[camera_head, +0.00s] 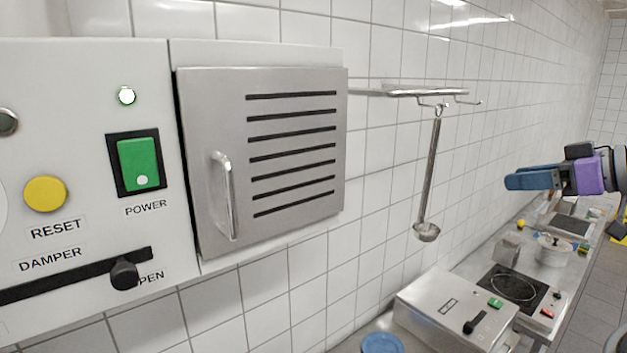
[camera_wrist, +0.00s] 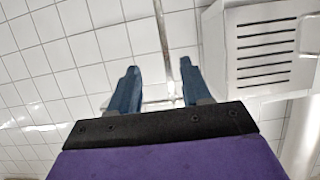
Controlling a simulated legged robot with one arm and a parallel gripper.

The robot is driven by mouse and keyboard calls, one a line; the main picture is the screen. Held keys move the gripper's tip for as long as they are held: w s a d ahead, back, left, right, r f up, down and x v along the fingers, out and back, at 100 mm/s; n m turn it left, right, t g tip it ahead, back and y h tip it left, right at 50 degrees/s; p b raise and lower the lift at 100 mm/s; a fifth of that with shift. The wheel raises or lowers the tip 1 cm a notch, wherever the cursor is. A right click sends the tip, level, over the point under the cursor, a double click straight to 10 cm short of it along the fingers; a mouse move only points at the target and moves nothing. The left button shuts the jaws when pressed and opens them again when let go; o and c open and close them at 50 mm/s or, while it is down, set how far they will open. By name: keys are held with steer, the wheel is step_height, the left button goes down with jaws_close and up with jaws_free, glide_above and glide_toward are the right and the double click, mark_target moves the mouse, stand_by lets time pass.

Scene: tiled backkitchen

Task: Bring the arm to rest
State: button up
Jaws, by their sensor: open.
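My gripper (camera_head: 512,182) is at the right of the head view, held out in the air in front of the tiled wall, with blue fingers and a purple body. In the wrist view my gripper (camera_wrist: 157,82) shows two blue fingers spread apart with nothing between them. It is open and empty. A ladle (camera_head: 430,185) hangs from a wall rail in the head view, left of my gripper and apart from it. In the wrist view a thin metal rod (camera_wrist: 162,35) shows behind the gap between the fingers.
A panel with a green power switch (camera_head: 139,164) and a vented metal door (camera_head: 290,150) fills the left. The wall rail (camera_head: 425,92) juts out beyond it. Below, a counter carries a steel box (camera_head: 455,305), a hotplate (camera_head: 513,287) and a pot (camera_head: 554,249). Floor shows at right.

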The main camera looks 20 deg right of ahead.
steer(key=w+a+f+g+y+b, duration=0.1)
steer(key=w+a+f+g+b, duration=0.15)
steer(key=a+f, duration=0.45)
steer(key=w+a+f+g+y+b, duration=0.1)
steer(key=a+f+g+b, duration=0.15)
steer(key=a, duration=0.75)
steer(key=w+a+f+g+y+b, duration=0.1)
steer(key=a+f+b, duration=0.25)
steer(key=a, duration=0.55)
steer(key=s+a+f+g+h+b, duration=0.2)
steer(key=s+a+f+g+b, duration=0.1)
steer(key=a+f, duration=0.7)
steer(key=s+a+f+m+g+h+b, duration=0.1)
steer(key=s+a+f+g+b, duration=0.15)
steer(key=s+f, duration=0.45)
steer(key=s+a+f+m+g+h+b, duration=0.1)
steer(key=s+f+h+b, duration=0.15)
steer(key=f, duration=0.75)
steer(key=s+d+f+m+g+h+b, duration=0.1)
steer(key=s+f+b, duration=0.1)
steer(key=s+f, duration=0.5)
steer(key=s+d+f+m+g+h+b, duration=0.1)
steer(key=s+d+f+h+b, duration=0.1)
steer(key=s+f, duration=0.5)
step_height(320, 180, down, 5)
steer(key=shift+s+d+m+b, duration=0.15)
steer(key=shift+m+b, duration=0.15)
steer(key=shift+b, duration=0.45)
steer(key=shift+c, duration=0.5)
